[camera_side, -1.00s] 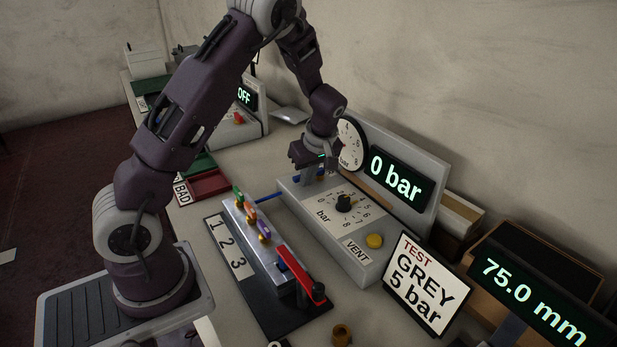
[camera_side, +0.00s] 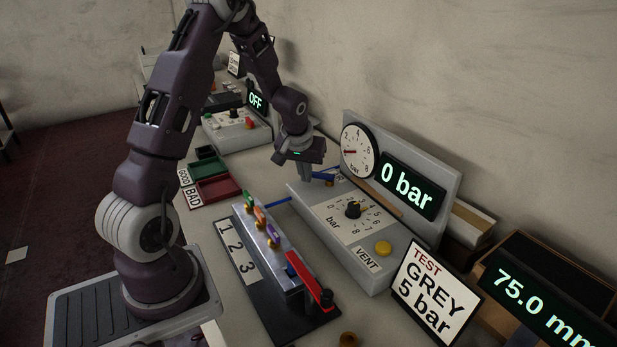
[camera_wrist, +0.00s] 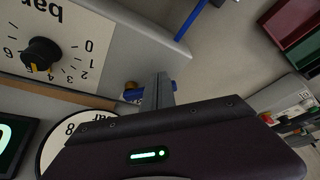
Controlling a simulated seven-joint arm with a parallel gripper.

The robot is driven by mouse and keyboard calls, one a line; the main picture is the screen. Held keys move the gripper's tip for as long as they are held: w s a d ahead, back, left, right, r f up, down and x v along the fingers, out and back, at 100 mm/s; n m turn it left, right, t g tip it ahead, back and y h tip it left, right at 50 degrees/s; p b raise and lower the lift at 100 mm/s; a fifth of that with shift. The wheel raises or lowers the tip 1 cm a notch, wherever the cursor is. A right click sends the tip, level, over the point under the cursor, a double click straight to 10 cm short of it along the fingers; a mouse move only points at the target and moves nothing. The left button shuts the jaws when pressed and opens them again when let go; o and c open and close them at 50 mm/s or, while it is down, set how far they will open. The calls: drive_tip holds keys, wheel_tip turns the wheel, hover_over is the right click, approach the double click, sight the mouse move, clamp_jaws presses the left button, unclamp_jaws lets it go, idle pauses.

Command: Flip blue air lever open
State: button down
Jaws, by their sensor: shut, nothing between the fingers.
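The blue air lever (camera_side: 323,177) is at the far-left end of the grey pressure console, near the hose connection. In the wrist view the blue lever (camera_wrist: 132,94) shows on both sides of my fingers, beside a brass fitting (camera_wrist: 131,86). My gripper (camera_side: 304,178) points down at that end of the console, its fingers shut and empty. In the wrist view my gripper (camera_wrist: 163,84) covers the middle of the lever; I cannot tell whether they touch. The display (camera_side: 408,188) reads 0 bar, and the gauge (camera_side: 359,151) stands above the lever.
The console face carries a black dial (camera_side: 353,209) and a yellow vent button (camera_side: 383,248). A blue hose (camera_side: 279,200) runs to a valve manifold (camera_side: 268,235) with coloured levers and a red handle (camera_side: 312,281). Red tray (camera_side: 217,190) and test sign (camera_side: 436,291) stand nearby.

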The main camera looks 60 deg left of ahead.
drive_tip(key=a+m, duration=0.1)
drive_tip(key=m, duration=0.1)
drive_tip(key=w+a+m+t+h, duration=0.1)
drive_tip(key=m, duration=0.1)
drive_tip(key=shift+w+a+m, duration=0.1)
drive_tip(key=shift+a+m, duration=0.1)
drive_tip(key=shift+m, duration=0.1)
drive_tip(key=shift+w+a, duration=0.6)
drive_tip(key=shift+w, duration=0.25)
drive_tip(key=shift+w+a, duration=0.15)
drive_tip(key=shift+w, duration=0.15)
drive_tip(key=shift+s, duration=0.1)
drive_tip(key=s, duration=0.4)
drive_tip(key=shift+s, duration=0.25)
drive_tip(key=a+v, duration=0.1)
drive_tip(key=v, duration=0.8)
drive_tip(key=shift+a+r, duration=0.25)
drive_tip(key=shift+r, duration=0.2)
drive_tip(key=shift+s, duration=0.1)
